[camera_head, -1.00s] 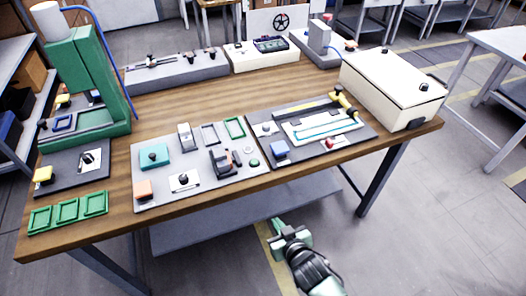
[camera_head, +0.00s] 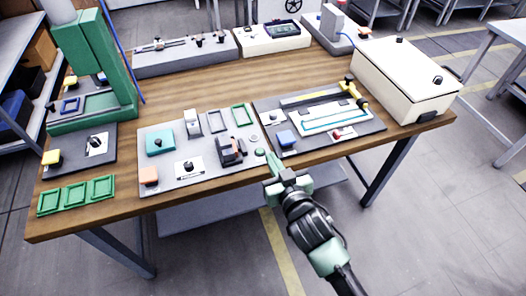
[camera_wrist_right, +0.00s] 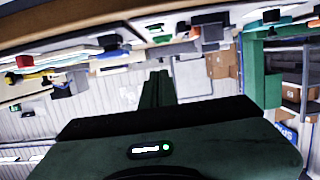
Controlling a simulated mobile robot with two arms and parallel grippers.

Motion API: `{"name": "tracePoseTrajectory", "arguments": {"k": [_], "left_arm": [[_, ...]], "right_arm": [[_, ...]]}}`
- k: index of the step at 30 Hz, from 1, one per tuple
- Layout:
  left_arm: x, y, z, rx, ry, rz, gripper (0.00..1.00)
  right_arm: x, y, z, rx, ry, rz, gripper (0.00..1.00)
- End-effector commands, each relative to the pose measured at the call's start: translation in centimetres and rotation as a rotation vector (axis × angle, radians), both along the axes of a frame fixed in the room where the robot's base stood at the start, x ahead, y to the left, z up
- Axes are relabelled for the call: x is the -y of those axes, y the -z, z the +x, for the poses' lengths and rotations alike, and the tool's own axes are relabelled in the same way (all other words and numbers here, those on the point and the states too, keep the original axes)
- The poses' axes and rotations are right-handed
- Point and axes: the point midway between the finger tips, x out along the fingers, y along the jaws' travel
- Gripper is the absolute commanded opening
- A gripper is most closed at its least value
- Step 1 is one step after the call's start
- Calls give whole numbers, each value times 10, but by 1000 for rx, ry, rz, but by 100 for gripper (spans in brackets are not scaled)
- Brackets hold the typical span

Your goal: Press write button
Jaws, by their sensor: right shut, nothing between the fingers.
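My right gripper (camera_head: 272,162) reaches in from below, at the table's front edge between the two grey panels. Its fingers are together and empty. In the right wrist view its narrow dark fingers (camera_wrist_right: 158,88) point away from the camera. The middle panel (camera_head: 220,185) carries a black device (camera_head: 231,151), a grey round button (camera_head: 254,138) and a small green round button (camera_head: 260,152). The green button lies just beside the fingertips; I cannot tell whether they touch. No readable lettering shows which button is the write button. My left gripper is not in view.
The right panel (camera_head: 362,128) has a blue block (camera_head: 286,138) and a yellow tool (camera_head: 355,92). A cream box (camera_head: 405,82) stands at the right.

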Motion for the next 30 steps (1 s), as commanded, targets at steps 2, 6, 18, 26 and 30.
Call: {"name": "tracePoseTrajectory", "arguments": {"k": [2,6,18,26,30], "left_arm": [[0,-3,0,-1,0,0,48],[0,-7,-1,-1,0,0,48],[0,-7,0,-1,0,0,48],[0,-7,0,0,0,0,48],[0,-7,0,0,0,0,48]], "right_arm": [[-5,1,15,3,0,-1,0],[-14,8,42,1,0,-1,0],[-25,50,77,-3,0,0,0],[-25,60,77,0,-1,0,0],[-25,60,77,0,-1,0,0]]}}
